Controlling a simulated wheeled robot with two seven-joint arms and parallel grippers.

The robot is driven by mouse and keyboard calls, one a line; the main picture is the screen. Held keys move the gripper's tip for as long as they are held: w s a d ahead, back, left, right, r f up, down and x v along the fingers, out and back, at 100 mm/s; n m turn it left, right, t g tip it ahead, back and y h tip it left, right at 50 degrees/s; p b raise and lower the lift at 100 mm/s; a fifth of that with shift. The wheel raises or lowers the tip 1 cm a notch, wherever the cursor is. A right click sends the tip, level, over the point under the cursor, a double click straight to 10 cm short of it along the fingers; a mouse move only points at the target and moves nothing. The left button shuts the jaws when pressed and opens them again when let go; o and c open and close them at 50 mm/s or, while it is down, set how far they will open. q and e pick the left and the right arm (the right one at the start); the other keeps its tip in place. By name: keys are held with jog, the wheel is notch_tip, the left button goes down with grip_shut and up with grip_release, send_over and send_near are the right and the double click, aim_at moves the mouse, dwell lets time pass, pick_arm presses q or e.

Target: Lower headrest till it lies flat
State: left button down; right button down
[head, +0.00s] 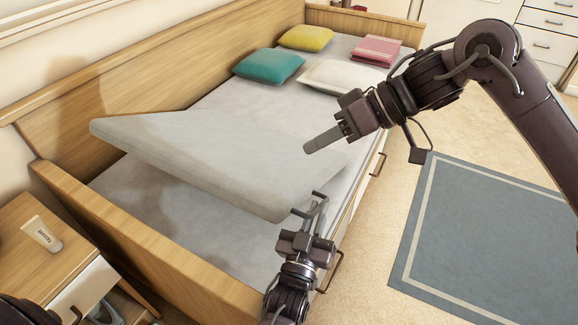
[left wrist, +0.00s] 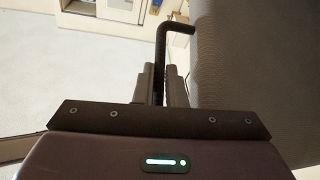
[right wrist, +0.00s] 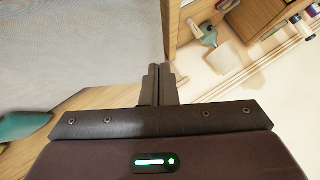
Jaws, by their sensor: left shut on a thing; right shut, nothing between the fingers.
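The headrest (head: 215,160) is a grey padded panel on the bed. It is tilted, one side raised above the grey mattress (head: 150,195), and its shadowed side fills the right of the left wrist view (left wrist: 250,75). My left gripper (head: 309,226) is at the headrest's near right corner, shut on a dark bent handle (left wrist: 178,28) that shows beside the headrest. My right gripper (head: 322,143) is shut and empty, in front of the headrest's right end in the head view. Its closed fingers show in the right wrist view (right wrist: 157,78).
A wooden end board (head: 150,245) and back board (head: 160,75) border the bed. Teal (head: 268,65), yellow (head: 306,38) and white (head: 340,76) pillows and folded pink cloth (head: 376,50) lie at the far end. A nightstand (head: 30,215) holds a tube (head: 42,234). Floor with a blue-grey rug (head: 490,230) is clear.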

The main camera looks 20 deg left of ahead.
send_over(255, 194)
jog(key=w+d, duration=0.2)
jog(key=d, duration=0.1)
jog(key=f, duration=0.6)
jog(key=shift+w+d+f, duration=0.15)
jog(key=shift+d+f, duration=0.05)
jog(key=shift+s+f, duration=0.25)
jog(key=shift+f, duration=0.25)
jog(key=shift+s+f, duration=0.25)
jog(key=shift+f, duration=0.25)
jog(key=shift+s+f, duration=0.3)
jog(key=shift+f, duration=0.25)
